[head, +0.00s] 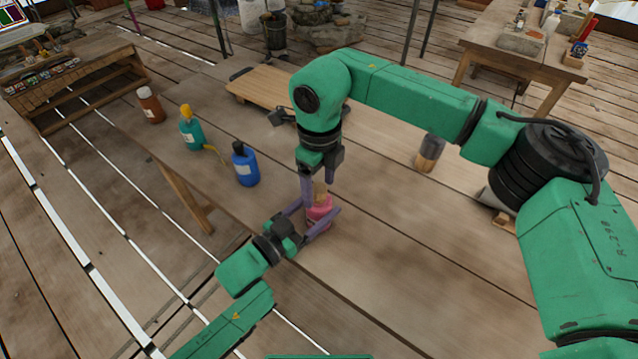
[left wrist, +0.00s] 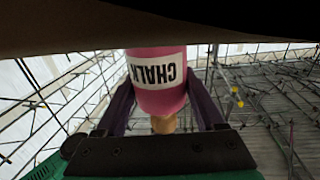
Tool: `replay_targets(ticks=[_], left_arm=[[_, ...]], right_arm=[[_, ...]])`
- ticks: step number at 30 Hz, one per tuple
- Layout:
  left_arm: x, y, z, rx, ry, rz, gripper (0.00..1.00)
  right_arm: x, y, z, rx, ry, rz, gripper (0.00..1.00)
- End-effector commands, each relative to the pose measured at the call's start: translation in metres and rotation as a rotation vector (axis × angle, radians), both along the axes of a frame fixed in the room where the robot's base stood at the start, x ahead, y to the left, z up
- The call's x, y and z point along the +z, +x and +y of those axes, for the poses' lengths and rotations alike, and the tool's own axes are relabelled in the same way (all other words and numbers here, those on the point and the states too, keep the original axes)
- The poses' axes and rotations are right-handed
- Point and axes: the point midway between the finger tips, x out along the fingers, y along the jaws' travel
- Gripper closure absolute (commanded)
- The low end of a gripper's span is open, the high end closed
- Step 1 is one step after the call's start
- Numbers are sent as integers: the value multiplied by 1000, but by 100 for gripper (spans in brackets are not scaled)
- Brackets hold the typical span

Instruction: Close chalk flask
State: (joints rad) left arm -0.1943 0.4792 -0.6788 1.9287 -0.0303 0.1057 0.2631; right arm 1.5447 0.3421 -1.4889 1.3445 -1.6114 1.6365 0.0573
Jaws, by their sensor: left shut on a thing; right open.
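The pink chalk flask (head: 321,212) stands upright on the wooden table near its front edge. My left gripper (head: 319,206) is shut around its body, one finger on each side. In the left wrist view, the flask (left wrist: 161,82) appears upside down with its CHALK label, between the two purple fingers. A tan stopper (head: 320,188) sits at the flask's mouth; it also shows in the left wrist view (left wrist: 164,124). How deep it sits I cannot tell. My right gripper (head: 319,193) points down over the flask, its open fingers on either side of the stopper.
A blue bottle (head: 246,168), a teal bottle with a yellow top (head: 191,134) and a brown bottle (head: 150,106) stand to the left. A grey and tan jar (head: 430,152) stands to the right. A wooden board (head: 255,88) lies behind. The table's front right is clear.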

Motion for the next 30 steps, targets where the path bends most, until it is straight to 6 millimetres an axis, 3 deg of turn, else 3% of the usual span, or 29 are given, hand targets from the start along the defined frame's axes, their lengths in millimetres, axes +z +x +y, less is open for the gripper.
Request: replay_targets(ticks=[5, 15, 19, 27, 28, 30], left_arm=[[0, 0, 0, 0, 0, 0, 100], [0, 0, 0, 0, 0, 0, 100], [0, 0, 0, 0, 0, 0, 100], [0, 0, 0, 0, 0, 0, 100], [0, 0, 0, 0, 0, 0, 21], [0, 0, 0, 0, 0, 0, 0]], right_arm=[[26, 1, 1, 1, 1, -3, 24], [103, 1, 1, -1, 1, -3, 24], [116, 0, 0, 0, 1, -1, 24], [118, 0, 0, 1, 1, 1, 24], [118, 0, 0, 1, 1, 1, 24], [118, 0, 0, 0, 1, 1, 24]])
